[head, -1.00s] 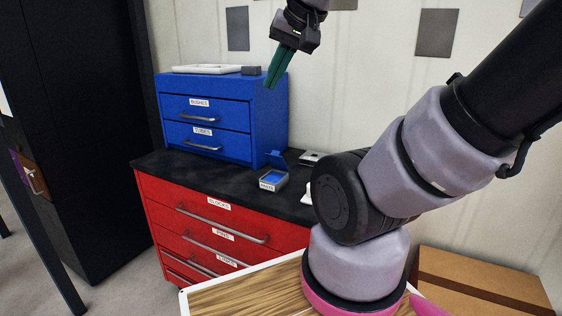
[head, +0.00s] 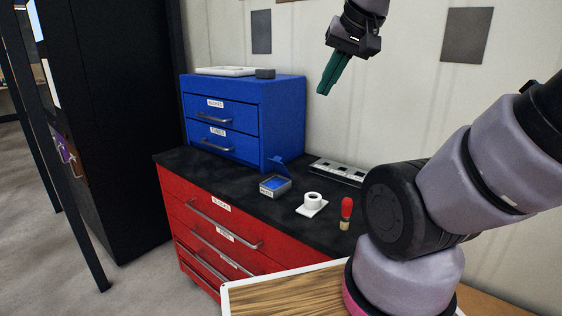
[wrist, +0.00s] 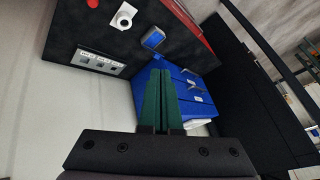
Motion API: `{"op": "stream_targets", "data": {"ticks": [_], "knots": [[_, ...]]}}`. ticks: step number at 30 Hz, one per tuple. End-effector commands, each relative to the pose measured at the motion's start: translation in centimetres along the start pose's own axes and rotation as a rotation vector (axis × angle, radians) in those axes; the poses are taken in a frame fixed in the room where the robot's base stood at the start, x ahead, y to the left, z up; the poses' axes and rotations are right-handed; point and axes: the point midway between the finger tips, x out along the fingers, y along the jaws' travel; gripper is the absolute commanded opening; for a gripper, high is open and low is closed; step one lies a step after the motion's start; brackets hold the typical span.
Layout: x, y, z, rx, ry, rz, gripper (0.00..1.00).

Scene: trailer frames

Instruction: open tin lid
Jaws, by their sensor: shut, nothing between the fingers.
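A small grey tin (head: 274,189) with a blue inside stands on the black worktop of the red cabinet. Its blue lid (head: 277,163) stands raised at the tin's back edge, so the tin looks open. The tin also shows in the wrist view (wrist: 153,38), small, beyond the blue drawer box. My gripper (head: 323,91) hangs in the air, high to the right of the blue drawer box and well apart from the tin. Its green fingers are together and empty; they also show in the wrist view (wrist: 160,72).
A blue drawer box (head: 285,115) stands at the worktop's left, with a white tray (head: 225,71) on top. Right of the tin are a white ring on a base (head: 312,204), a red-topped object (head: 346,211) and a strip with dark squares (head: 337,170). A red cabinet (head: 183,205) lies below.

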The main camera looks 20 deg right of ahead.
Motion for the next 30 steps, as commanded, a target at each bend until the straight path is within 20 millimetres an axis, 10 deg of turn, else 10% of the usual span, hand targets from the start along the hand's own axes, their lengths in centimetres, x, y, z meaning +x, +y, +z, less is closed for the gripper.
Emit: {"op": "stream_targets", "data": {"ticks": [20, 30], "knots": [[6.6, 0.2, -1.8, -0.569, -0.254, 0.209, 0.00], [16.7, -1.8, -3.7, -1.365, -0.574, 0.390, 0.00]]}}
